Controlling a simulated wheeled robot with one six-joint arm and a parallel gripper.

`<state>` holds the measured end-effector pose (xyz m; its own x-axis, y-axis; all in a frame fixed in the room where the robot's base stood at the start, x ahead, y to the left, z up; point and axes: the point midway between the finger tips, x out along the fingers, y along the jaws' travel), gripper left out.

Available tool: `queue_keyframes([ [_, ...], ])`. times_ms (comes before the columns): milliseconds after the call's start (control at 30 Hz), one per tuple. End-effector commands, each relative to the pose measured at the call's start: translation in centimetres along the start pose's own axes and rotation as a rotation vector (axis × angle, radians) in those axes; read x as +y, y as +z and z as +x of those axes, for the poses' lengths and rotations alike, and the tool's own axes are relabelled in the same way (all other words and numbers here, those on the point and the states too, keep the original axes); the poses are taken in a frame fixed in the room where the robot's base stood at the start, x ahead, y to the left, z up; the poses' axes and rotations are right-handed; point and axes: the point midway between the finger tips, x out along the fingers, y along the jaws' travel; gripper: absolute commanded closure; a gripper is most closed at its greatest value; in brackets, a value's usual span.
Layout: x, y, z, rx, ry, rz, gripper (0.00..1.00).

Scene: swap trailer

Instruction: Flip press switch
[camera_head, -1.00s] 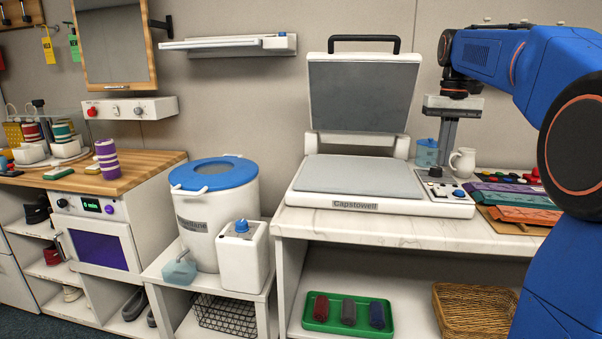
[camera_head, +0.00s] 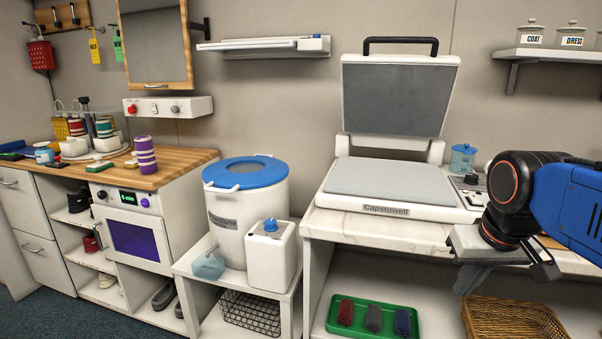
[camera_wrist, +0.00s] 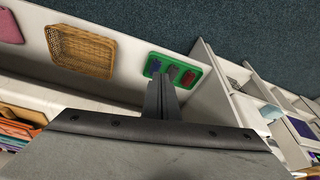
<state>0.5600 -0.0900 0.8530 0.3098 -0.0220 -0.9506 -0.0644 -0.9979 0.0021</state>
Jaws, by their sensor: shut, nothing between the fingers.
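The press (camera_head: 390,190), a white machine labelled Capstowell with a grey pad, stands on the marble-topped counter with its lid (camera_head: 398,97) raised. Its control panel (camera_head: 468,184) is at its right side, with a dark knob or switch on it. My arm partly hides the panel, and the switch position cannot be made out. My gripper (camera_head: 468,284) is in front of the counter's right part, below the panel and apart from it. In the wrist view, my gripper (camera_wrist: 161,97) is shut and empty, with its fingers over the lower shelf area.
On the shelf below are a green tray (camera_head: 335,327) with several rolls and a wicker basket (camera_head: 510,322). Left of the counter stand a white bin (camera_head: 265,210) with a blue lid and a white jug (camera_head: 270,262). Blue-grey carpet (camera_wrist: 230,20) is open floor.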

Motion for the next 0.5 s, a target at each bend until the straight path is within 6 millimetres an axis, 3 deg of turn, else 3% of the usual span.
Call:
queue_keyframes([
  [100,-0.8,3.9,2.2,0.037,-0.009,-0.026,1.0],
  [233,-1.2,7.0,4.4,0.069,-0.017,-0.046,1.0],
  [500,-1.6,9.6,6.4,0.099,-0.025,-0.063,1.0],
])
